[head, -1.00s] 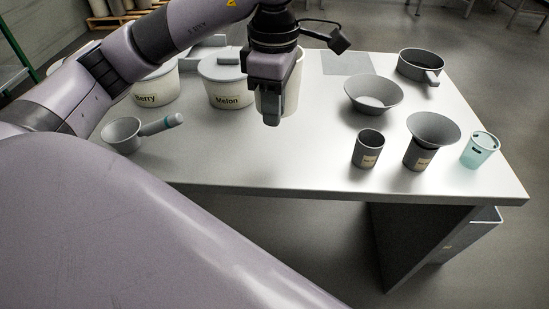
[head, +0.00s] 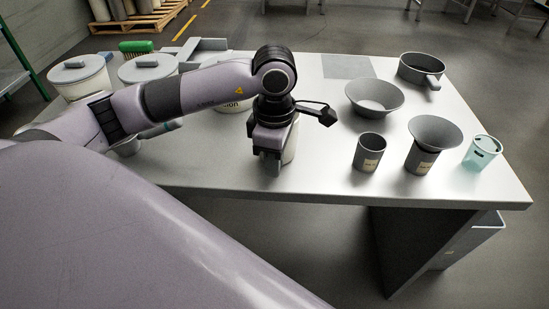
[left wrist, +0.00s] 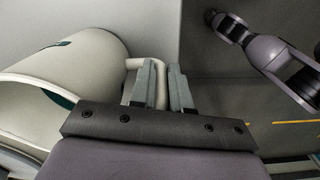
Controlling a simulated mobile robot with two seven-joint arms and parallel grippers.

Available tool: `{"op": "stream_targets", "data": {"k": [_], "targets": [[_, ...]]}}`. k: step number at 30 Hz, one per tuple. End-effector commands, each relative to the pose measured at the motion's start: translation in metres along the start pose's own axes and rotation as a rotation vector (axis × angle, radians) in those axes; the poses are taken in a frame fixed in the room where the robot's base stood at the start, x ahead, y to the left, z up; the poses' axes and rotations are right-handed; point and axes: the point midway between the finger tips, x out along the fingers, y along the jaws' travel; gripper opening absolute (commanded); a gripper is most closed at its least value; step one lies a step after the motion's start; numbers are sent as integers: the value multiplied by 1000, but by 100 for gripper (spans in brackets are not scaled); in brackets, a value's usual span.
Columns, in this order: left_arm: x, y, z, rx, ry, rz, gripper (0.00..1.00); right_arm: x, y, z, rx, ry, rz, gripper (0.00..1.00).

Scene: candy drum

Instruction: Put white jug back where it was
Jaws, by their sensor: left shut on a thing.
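My left gripper (head: 268,168) is shut on the handle of the white jug (head: 291,150), over the front middle of the table. In the head view the gripper and wrist hide most of the jug. It looks about upright there; I cannot tell if its base touches the tabletop. In the left wrist view the jug's pale body (left wrist: 100,55) fills the left side, its open mouth facing lower left. Its handle (left wrist: 158,88) lies between the two fingers of my left gripper (left wrist: 160,80). My right gripper does not show clearly in either view.
On the table (head: 220,178), a dark cup (head: 368,155), a funnel on a cup (head: 434,135), a teal cup (head: 482,153), a grey bowl (head: 374,98) and a pan (head: 420,68) stand right. Lidded tubs (head: 82,78) stand left. Bare tabletop lies right of the jug.

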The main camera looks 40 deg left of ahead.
Motion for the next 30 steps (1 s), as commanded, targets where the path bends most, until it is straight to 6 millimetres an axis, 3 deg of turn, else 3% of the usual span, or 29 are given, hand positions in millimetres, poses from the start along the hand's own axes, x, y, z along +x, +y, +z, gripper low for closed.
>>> {"op": "stream_targets", "data": {"k": [7,8,9,10,23,30], "targets": [[5,0,0,0,0,0,0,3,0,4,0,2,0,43],[3,0,0,0,0,0,26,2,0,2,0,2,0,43],[2,0,0,0,0,-1,39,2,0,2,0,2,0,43],[2,0,0,0,0,-1,42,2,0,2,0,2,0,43],[-6,0,0,0,-1,2,42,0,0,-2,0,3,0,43],[-58,1,1,2,-3,6,42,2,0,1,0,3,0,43]]}}
